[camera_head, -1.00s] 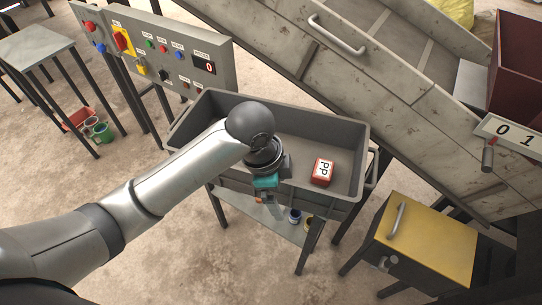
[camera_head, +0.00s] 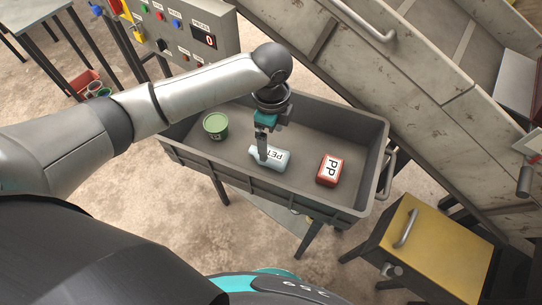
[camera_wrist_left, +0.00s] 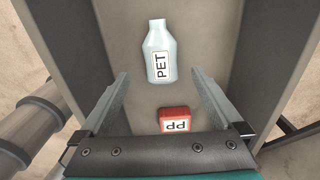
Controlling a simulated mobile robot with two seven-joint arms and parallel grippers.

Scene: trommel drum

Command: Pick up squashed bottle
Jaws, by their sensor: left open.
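The squashed bottle (camera_head: 272,158) is pale blue-white with a PET label and lies on the floor of the grey bin (camera_head: 345,205). In the left wrist view the bottle (camera_wrist_left: 160,52) lies beyond the fingertips, roughly in line with the gap between them. My left gripper (camera_head: 263,160) is over the bin, pointing down, and partly overlaps the bottle in the head view. In the left wrist view its two fingers (camera_wrist_left: 160,80) are wide apart with nothing held. How high the fingertips are above the bottle is hard to tell. My right gripper is not seen.
A red PP block (camera_head: 330,169) lies right of the bottle, and a green can (camera_head: 215,125) stands to its left, in the same bin. The bin's raised walls surround them. A sloping metal chute (camera_head: 400,85) rises behind, and a yellow-topped cabinet (camera_head: 425,235) stands at right.

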